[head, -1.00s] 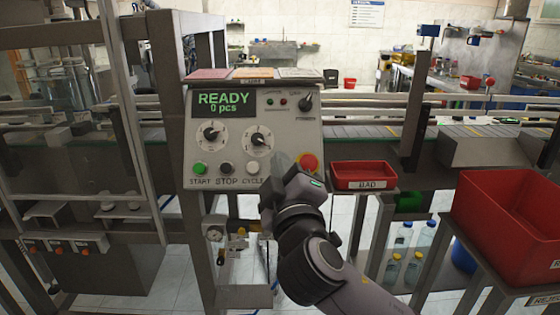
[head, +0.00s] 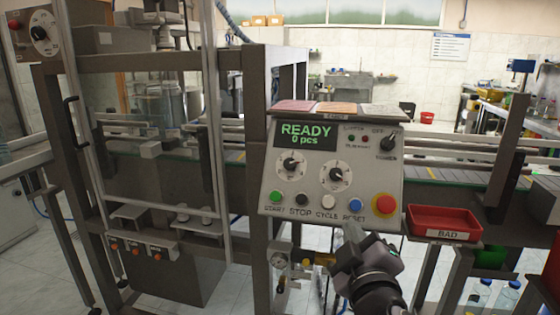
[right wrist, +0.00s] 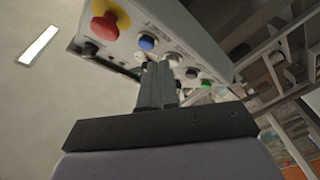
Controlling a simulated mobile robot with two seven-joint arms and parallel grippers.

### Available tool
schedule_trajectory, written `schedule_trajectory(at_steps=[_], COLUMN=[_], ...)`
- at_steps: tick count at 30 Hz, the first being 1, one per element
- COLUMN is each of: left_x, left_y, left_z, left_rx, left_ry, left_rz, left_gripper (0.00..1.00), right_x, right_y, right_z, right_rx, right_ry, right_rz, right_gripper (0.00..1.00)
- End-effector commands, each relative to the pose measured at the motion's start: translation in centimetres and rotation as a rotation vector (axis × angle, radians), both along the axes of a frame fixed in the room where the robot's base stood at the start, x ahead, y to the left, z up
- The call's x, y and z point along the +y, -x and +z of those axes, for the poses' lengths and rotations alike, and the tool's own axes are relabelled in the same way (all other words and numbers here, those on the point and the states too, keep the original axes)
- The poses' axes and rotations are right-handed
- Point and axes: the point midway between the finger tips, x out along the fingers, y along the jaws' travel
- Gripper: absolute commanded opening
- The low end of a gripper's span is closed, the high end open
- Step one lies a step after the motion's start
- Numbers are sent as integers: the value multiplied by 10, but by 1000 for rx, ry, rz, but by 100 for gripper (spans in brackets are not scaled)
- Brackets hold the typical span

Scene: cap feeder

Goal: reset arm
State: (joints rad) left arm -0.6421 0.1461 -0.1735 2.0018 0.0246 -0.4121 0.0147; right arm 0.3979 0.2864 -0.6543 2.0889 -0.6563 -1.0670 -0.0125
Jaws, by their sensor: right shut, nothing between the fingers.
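My right gripper (head: 352,236) is shut and empty, just below the lower edge of the control panel (head: 262,180) in the head view. In the right wrist view its closed fingers (right wrist: 157,82) point toward the panel's button row. The blue RESET button (head: 355,205) shows just above the fingertips in the head view and beside them in the right wrist view (right wrist: 147,43). Whether the fingers touch the panel I cannot tell. The panel's screen (head: 306,136) reads READY, 0 pcs. My left gripper is not in view.
The red emergency knob (head: 384,204) sits right of RESET. Green, black and white buttons (head: 328,201) lie to the left. A red BAD tray (head: 445,219) stands right of the panel. A framed machine with a clear guard (head: 150,125) stands at the left, the conveyor (head: 440,174) behind.

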Motion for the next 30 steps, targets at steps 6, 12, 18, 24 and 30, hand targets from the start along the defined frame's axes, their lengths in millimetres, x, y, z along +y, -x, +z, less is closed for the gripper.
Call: schedule_trajectory(at_steps=[6, 12, 18, 24, 30], left_x=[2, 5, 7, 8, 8], left_y=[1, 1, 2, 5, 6], left_z=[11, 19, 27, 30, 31], left_rx=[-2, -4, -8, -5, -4], left_ry=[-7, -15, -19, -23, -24], left_rz=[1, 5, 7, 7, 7], left_gripper=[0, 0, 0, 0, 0], right_x=[0, -7, -22, -43, -54], right_y=[23, 69, 134, 196, 224], right_z=[-103, -185, -252, -292, -307], right_rx=[252, 436, 579, 656, 677], right_ry=[-176, -374, -588, -754, -822], right_rz=[95, 126, 92, 16, -29], right_gripper=[0, 0, 0, 0, 0])
